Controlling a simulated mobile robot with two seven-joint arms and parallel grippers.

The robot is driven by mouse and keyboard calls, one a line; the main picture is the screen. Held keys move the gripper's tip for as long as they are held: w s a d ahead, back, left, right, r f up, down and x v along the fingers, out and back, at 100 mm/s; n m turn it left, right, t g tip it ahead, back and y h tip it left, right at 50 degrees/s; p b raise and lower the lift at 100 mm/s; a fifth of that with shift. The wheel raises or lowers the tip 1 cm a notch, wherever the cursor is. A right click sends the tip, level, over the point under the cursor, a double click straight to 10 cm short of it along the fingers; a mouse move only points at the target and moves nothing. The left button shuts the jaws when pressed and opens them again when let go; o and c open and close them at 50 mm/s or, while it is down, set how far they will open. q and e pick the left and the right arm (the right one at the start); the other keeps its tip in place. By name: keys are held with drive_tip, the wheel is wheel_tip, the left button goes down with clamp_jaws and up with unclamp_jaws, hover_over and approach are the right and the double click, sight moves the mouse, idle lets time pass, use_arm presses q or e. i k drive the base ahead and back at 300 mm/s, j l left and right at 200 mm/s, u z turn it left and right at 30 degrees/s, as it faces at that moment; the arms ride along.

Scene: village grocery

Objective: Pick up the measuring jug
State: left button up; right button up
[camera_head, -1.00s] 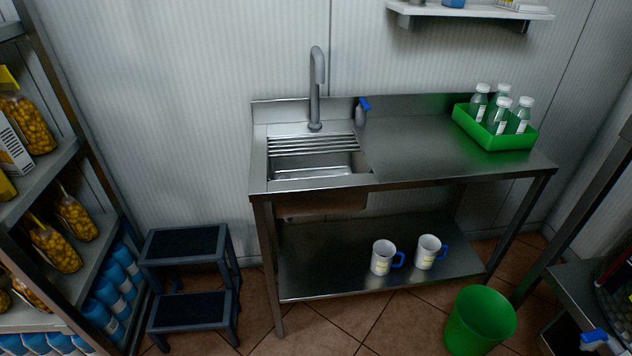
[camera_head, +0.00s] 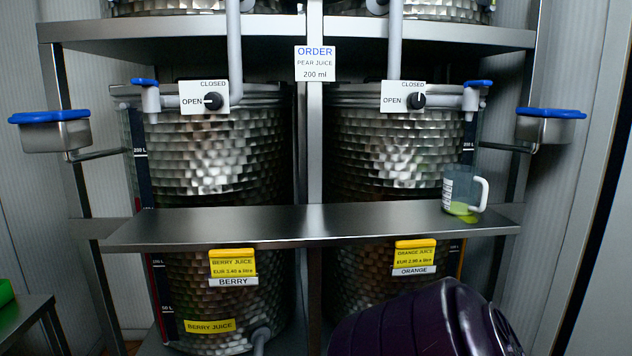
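The measuring jug (camera_head: 462,190) stands upright at the right end of a narrow steel shelf (camera_head: 300,225) in front of the tanks. It is clear, with white markings on its left side and a white handle on its right. Yellow-green liquid shows low at its base; I cannot tell whether some lies on the shelf. A dark purple part, apparently one of my arm links, shows at the lower right, below the jug and apart from it. Neither of my grippers is in view.
Two large steel tanks, the left (camera_head: 215,150) labelled berry juice and the right (camera_head: 400,150) orange juice, stand behind the shelf. A sign (camera_head: 315,63) reads "ORDER PEAR JUICE 200 ml". Blue-rimmed metal cups (camera_head: 50,132) (camera_head: 548,128) stick out on both sides. The shelf left of the jug is clear.

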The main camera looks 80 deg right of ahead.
sight(461, 183)
drive_tip(key=z, duration=3.25)
